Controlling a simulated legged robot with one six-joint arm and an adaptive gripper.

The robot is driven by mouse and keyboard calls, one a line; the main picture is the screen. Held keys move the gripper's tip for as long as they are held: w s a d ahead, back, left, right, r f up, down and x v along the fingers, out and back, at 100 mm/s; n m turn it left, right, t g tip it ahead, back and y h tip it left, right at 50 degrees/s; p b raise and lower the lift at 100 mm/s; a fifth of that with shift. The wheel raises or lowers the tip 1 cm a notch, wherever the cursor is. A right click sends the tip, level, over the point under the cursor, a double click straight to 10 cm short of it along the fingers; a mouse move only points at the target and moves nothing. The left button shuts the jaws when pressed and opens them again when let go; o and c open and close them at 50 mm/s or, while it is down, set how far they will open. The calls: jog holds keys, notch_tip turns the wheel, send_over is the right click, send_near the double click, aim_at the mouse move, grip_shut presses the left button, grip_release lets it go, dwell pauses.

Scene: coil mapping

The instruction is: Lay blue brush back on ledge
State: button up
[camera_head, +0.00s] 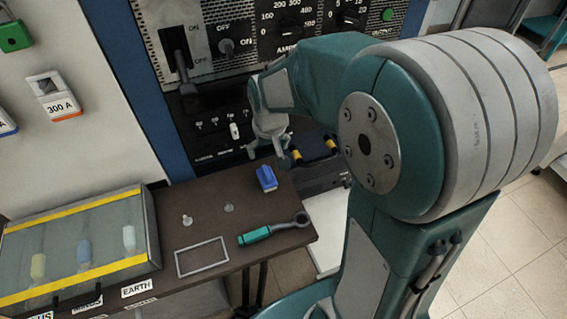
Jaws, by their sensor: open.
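A small blue block-like object (266,178), which looks like the blue brush, rests on the dark brown ledge (215,190) near its back right edge. My gripper (266,154) is above and behind it, close to the panel front, with its fingers spread and nothing visible between them. The gripper appears apart from the brush in this view, though the exact gap is hard to judge.
A teal-handled wrench (272,230), a rectangular outline (202,257) and two small clear knobs lie on the ledge. A glass-topped case (75,245) stands at left. The control panel (220,75) rises behind. A black item with yellow bands (318,168) is right of the gripper.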

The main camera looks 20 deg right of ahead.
jog(key=s+r+t, duration=0.1)
jog(key=s+r, duration=0.5)
jog(key=s, duration=0.3)
jog(key=s+r+t, duration=0.2)
jog(key=s+r, duration=0.4)
jog(key=s, duration=0.2)
jog(key=shift+s+t, duration=0.3)
jog(key=shift+s, duration=0.05)
jog(key=shift+r, duration=0.1)
